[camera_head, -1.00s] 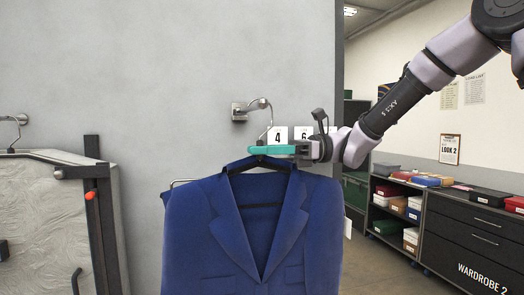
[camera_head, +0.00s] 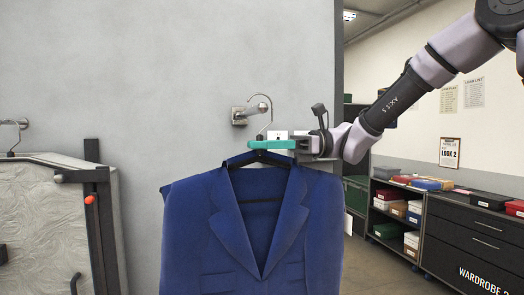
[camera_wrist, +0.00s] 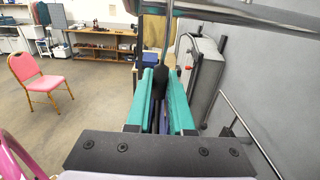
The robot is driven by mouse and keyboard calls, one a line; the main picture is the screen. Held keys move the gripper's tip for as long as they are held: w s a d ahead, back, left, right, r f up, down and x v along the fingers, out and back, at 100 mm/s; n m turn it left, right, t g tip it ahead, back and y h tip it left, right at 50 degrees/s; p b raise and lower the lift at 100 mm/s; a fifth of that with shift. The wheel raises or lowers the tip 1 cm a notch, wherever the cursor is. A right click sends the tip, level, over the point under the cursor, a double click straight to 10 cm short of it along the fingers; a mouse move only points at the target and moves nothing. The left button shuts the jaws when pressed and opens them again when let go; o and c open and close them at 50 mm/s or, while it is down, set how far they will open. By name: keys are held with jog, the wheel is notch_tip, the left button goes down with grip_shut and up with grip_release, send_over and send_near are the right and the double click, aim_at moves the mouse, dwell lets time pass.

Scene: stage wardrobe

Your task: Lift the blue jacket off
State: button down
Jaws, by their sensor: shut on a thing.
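The blue jacket (camera_head: 238,235) hangs upright on a black hanger (camera_head: 262,157) in the head view. The hanger's thin metal hook (camera_head: 272,106) rises above the round end of the silver wall hook (camera_head: 240,115); I cannot tell whether they touch. My gripper (camera_head: 270,145), with teal fingers, comes from the right and is shut on the hanger's neck, just above the collar. In the wrist view, the dark neck of the hanger (camera_wrist: 161,85) stands between the teal fingers (camera_wrist: 162,105). The jacket is mostly hidden there.
A pale textured panel with a dark frame (camera_head: 92,205) stands at left. The grey wall (camera_head: 150,80) is close behind the jacket. Dark shelves with boxes (camera_head: 400,205) and drawers (camera_head: 470,235) stand at right. A pink chair (camera_wrist: 40,78) stands on open floor in the wrist view.

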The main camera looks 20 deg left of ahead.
jog(key=shift+r, duration=0.6)
jog(key=shift+v, duration=4.5)
jog(key=shift+w+d, duration=0.15)
